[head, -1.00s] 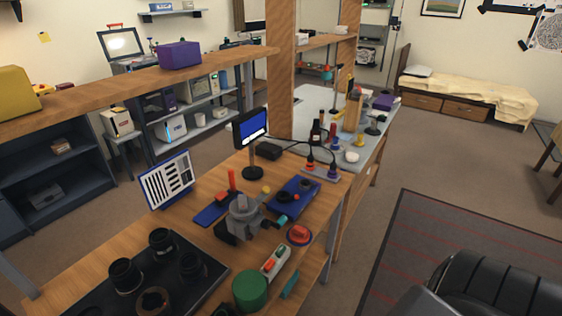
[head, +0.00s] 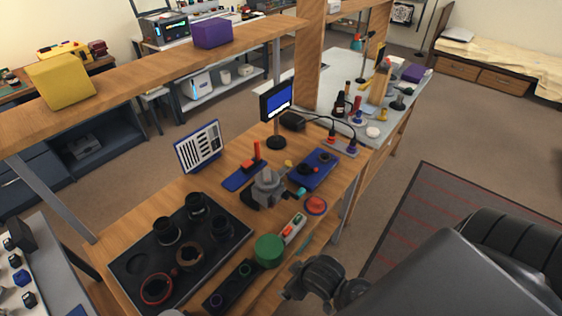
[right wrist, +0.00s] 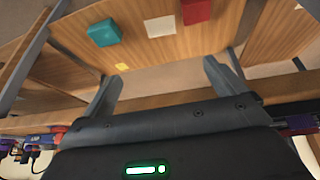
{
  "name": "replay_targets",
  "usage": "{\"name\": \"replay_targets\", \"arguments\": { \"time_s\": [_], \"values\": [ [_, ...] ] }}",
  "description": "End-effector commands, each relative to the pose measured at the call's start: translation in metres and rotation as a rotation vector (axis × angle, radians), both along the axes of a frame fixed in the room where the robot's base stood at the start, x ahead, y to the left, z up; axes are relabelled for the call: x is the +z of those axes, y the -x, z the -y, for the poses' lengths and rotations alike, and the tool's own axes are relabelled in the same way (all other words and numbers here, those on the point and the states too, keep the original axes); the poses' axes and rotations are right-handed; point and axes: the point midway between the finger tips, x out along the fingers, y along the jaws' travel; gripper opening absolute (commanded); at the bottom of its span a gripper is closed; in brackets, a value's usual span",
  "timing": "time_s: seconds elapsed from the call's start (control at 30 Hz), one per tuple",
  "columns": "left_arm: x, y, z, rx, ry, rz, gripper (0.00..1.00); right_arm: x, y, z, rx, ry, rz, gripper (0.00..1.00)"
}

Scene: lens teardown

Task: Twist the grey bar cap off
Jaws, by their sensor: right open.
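A grey round-bodied fixture (head: 268,187) stands on a dark base near the middle of the wooden bench. A grey bar cap cannot be told apart from the rest of it at this size. My right gripper (right wrist: 162,72) shows in the right wrist view with its two fingers wide apart and nothing between them. Part of my right arm shows at the lower right of the head view, beyond the bench's front edge, apart from the fixture. My left gripper is not in view.
A black tray (head: 135,264) with several dark rings lies left of the fixture. A green cylinder (head: 269,250), a switch box (head: 293,230) and a red button (head: 316,205) stand near the front edge. A blue tray (head: 318,168) and a screen (head: 277,99) are behind.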

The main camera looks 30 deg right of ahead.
Motion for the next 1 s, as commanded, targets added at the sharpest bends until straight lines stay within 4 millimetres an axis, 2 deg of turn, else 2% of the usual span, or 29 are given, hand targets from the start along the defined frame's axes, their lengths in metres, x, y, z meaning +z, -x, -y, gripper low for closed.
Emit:
{"name": "replay_targets", "arguments": {
  "time_s": [0.03, 0.1, 0.17, 0.23, 0.57, 0.8, 0.9, 0.97, 1.0],
  "values": [
    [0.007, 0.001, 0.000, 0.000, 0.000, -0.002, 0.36, 0.025, 0.000, 0.000, 0.002, 0.000, 0.018, 0.96],
    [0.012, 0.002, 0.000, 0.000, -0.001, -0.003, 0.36, 0.053, 0.000, -0.001, 0.007, 0.003, 0.041, 0.96],
    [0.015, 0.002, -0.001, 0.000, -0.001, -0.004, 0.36, 0.075, -0.003, -0.003, 0.021, 0.006, 0.070, 0.96],
    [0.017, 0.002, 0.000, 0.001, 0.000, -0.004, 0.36, 0.096, -0.016, -0.010, 0.050, 0.003, 0.126, 0.96],
    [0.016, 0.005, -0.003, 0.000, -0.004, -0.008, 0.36, 0.144, -0.108, -0.068, 0.322, -0.022, 0.424, 0.96],
    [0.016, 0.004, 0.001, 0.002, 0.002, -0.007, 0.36, 0.186, -0.175, -0.120, 0.688, -0.060, 0.605, 0.96],
    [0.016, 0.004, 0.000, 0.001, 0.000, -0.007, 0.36, 0.195, -0.195, -0.119, 0.856, -0.057, 0.583, 0.96],
    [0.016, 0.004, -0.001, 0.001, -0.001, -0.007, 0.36, 0.198, -0.206, -0.109, 0.935, -0.049, 0.535, 0.96],
    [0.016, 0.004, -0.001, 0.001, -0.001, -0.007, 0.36, 0.201, -0.212, -0.096, 0.975, -0.040, 0.491, 0.96]
  ]
}}
